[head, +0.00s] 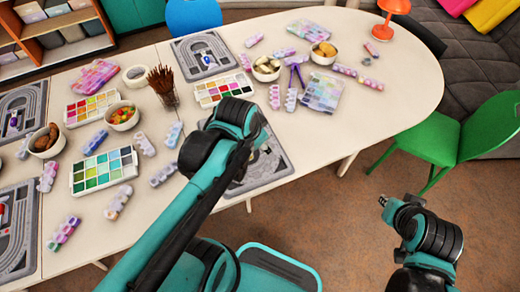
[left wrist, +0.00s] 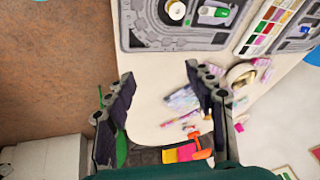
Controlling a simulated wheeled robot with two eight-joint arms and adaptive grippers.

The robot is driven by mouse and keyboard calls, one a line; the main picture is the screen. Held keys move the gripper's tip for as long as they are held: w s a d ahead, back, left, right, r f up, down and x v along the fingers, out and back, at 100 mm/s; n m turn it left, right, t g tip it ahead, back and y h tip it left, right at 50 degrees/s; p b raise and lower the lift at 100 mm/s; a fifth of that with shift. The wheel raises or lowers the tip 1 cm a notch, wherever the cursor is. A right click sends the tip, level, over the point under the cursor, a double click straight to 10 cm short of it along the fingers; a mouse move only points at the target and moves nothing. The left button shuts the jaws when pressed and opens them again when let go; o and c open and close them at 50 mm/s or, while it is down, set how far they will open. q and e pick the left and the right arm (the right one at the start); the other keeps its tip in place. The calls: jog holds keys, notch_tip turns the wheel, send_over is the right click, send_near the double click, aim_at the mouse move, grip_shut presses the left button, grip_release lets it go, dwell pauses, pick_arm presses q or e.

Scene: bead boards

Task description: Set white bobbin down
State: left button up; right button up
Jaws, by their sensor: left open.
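A white round piece that looks like the white bobbin (left wrist: 176,9) is on a grey bead board (left wrist: 150,37) at the top edge of the left wrist view. A green piece (left wrist: 214,12) lies beside it. My left gripper (left wrist: 160,75) is open, with nothing between its fingers, and is apart from the bobbin. In the head view my left arm hides that gripper and much of the near grey board (head: 281,172). I cannot make out the bobbin there for certain. My right gripper (head: 384,201) is off the table at the right; its jaw state is unclear.
More grey boards (head: 205,55) lie at the back and left. Paint palettes (head: 104,171), food bowls (head: 122,116) and a brush cup (head: 164,89) crowd the table's left. An orange lamp (head: 393,8) stands at the far right. The table's right end has free room. A green chair (head: 440,150) stands beyond it.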

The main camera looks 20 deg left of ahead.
pick_arm(q)
jog(key=shift+s+d+r+n+t, duration=0.2)
jog(key=shift+s+d+n+t, duration=0.4)
jog(key=shift+s+n, duration=0.4)
jog(key=shift+s+d+r+n+t, duration=0.15)
jog(key=shift+s+d+n+t, duration=0.45)
jog(key=shift+n, duration=0.7)
jog(key=shift+s, duration=0.1)
